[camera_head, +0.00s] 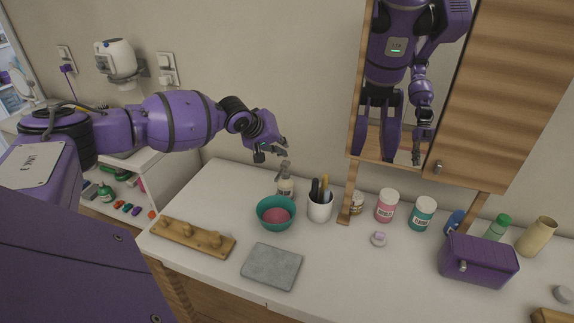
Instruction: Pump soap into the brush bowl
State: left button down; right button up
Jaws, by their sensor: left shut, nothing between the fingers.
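The soap dispenser (286,188), a small bottle with a grey pump head, stands on the white counter just behind the brush bowl. The teal bowl (264,220) stands upright with something pink inside; I see no brush in it. My left gripper (272,155) reaches in from the left and is shut and empty. It hangs just above and to the left of the pump head in the picture; I cannot tell whether they touch. My right gripper is not directly in view.
A white cup (320,208) with dark and yellow-handled tools stands right of the bowl. A grey slab (272,267) and a wooden block (192,239) lie in front. Jars (386,206) and a purple box (478,262) are at the right. A mirror (400,150) hangs behind.

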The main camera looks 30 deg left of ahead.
pick_arm(q)
jog(key=shift+f, duration=0.4)
pick_arm(e)
jog(key=shift+s+f, duration=0.15)
jog(key=shift+s, duration=0.1)
dwell(0.5)
pick_arm(q)
jog(key=shift+f, duration=0.1)
pick_arm(e)
jog(key=shift+w+a, duration=0.1)
dwell(0.3)
pick_arm(q)
jog(key=shift+f, duration=0.3)
pick_arm(e)
jog(key=shift+w+r, duration=0.15)
jog(key=shift+r, duration=0.1)
pick_arm(q)
jog(key=shift+f, duration=1.05)
pick_arm(e)
jog(key=shift+f, duration=0.15)
dwell(0.6)
pick_arm(q)
jog(key=shift+r, duration=0.1)
jog(key=shift+r+p, duration=0.7)
jog(key=shift+r, duration=0.65)
pick_arm(e)
jog(key=shift+w+r, duration=0.4)
jog(key=shift+r, duration=0.2)
jog(key=shift+w+r, duration=0.35)
jog(key=shift+r, duration=0.2)
